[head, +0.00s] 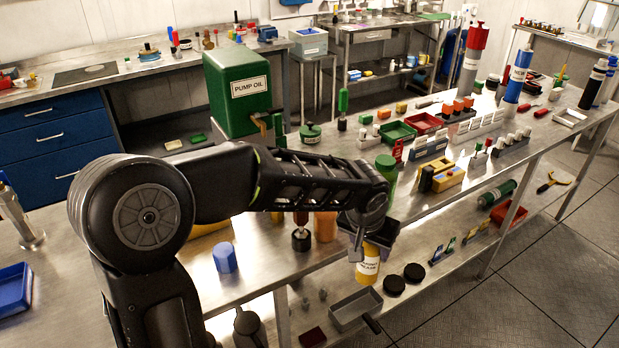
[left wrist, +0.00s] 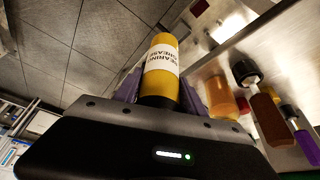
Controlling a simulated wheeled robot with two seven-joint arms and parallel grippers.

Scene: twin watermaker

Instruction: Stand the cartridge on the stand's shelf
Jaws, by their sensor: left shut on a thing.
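The cartridge (head: 367,266) is a yellow cylinder with a white bearing grease label and a dark end. My left gripper (head: 369,241) is shut on it and holds it about upright at the table's front edge. In the left wrist view the cartridge (left wrist: 162,72) stands out between the purple-grey fingers. The stand's lower shelf (head: 408,258) runs under the steel table top. In the head view the cartridge appears over this shelf, but I cannot tell whether it touches it. My right gripper is not in view.
Two black discs (head: 394,285) lie right of the cartridge, and a grey tray (head: 347,318) lies in front. Small coloured cards (head: 450,246) and a red bin (head: 508,215) are farther along the shelf. The crowded table top (head: 290,262) overhangs the shelf.

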